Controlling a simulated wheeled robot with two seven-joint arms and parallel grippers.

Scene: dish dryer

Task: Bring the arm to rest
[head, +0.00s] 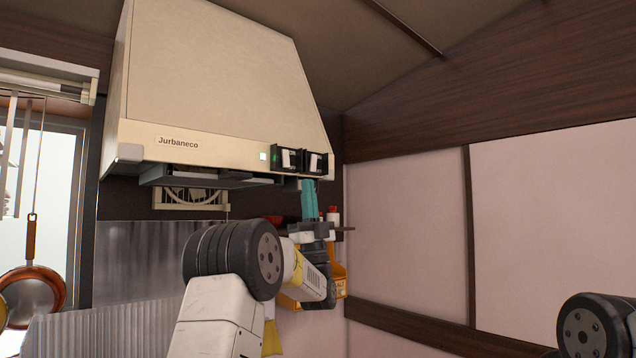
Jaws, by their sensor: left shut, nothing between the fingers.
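My left gripper (308,200) has teal fingers that point up, just below the right end of the range hood (215,70). The fingers are together with nothing between them. They end close under the two dark switch boxes on the hood's front edge; whether they touch is hard to tell. The left arm rises from the bottom middle and bends right at a black joint. Of my right arm only a black joint shows at the bottom right edge; the right gripper is out of the picture.
Red and yellow items (335,275) sit on a shelf behind the left wrist. A copper pan (32,292) hangs at the far left by a window. A corrugated metal panel (100,328) stands at the lower left. The space before the pale right wall (405,235) is free.

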